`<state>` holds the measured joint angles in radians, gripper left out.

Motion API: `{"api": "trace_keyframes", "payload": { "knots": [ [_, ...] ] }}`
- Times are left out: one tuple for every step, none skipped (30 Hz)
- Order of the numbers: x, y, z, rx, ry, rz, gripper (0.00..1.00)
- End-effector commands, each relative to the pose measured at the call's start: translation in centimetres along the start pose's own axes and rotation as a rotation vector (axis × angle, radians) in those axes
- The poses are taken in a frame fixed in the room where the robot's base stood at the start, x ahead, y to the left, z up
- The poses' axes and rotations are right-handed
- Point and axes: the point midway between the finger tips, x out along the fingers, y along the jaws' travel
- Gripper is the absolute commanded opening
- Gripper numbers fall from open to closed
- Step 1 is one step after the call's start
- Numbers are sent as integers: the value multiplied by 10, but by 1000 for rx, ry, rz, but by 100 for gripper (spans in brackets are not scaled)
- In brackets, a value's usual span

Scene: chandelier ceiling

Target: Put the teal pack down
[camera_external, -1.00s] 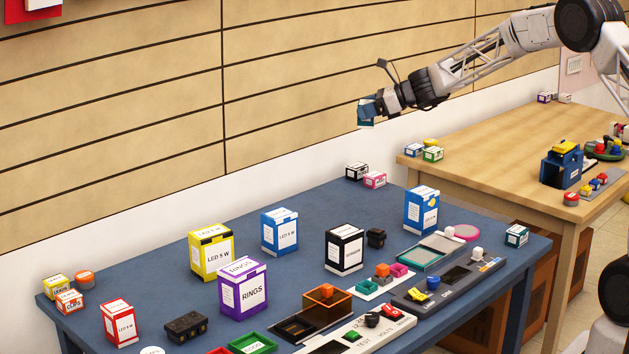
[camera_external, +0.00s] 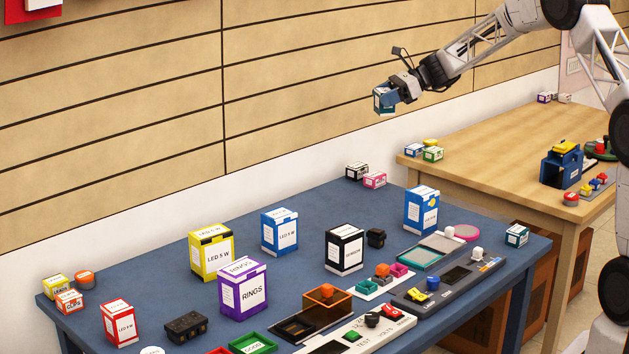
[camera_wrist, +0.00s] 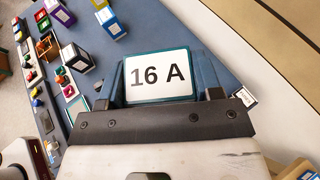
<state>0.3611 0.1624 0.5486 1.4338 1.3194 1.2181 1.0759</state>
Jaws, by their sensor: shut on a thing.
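The teal pack (camera_external: 380,102) is a small box with a white label, held in the air well above the blue table (camera_external: 150,268), near the wooden wall. In the wrist view the pack (camera_wrist: 158,76) shows a white "16 A" label with a teal edge, between the two blue fingers. My gripper (camera_external: 386,98) is shut on it; it also shows in the wrist view (camera_wrist: 160,82). Nothing touches the pack from below.
The blue table holds a yellow box (camera_external: 211,252), a purple RINGS box (camera_external: 243,288), blue boxes (camera_external: 279,232) (camera_external: 421,210) and a black box (camera_external: 344,249). Small trays and devices line its front. The wooden table (camera_external: 490,135) stands at the right. Some blue tabletop at the back is clear.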

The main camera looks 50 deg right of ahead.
Motion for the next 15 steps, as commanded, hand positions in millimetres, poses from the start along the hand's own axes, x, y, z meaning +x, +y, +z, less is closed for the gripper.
{"api": "trace_keyframes", "payload": {
  "knots": [
    [-5,-3,0,-6,0,15,35],
    [-8,-4,0,-10,-1,26,35],
    [-11,-5,0,-16,0,37,35],
    [-14,-6,0,-20,0,47,35],
    [-16,-7,1,-23,0,53,35],
    [-19,-8,1,-28,0,62,35],
    [-21,-9,1,-30,-1,70,35],
    [-22,-9,1,-32,-1,76,35],
    [-24,-10,1,-36,0,82,35],
    [-26,-11,2,-39,0,88,35],
    [-28,-11,2,-41,0,94,35],
    [-30,-12,2,-43,0,100,35],
    [-31,-12,2,-45,0,104,35],
    [-33,-13,2,-47,0,109,35],
    [-35,-14,2,-49,-1,115,35]
  ]
}}
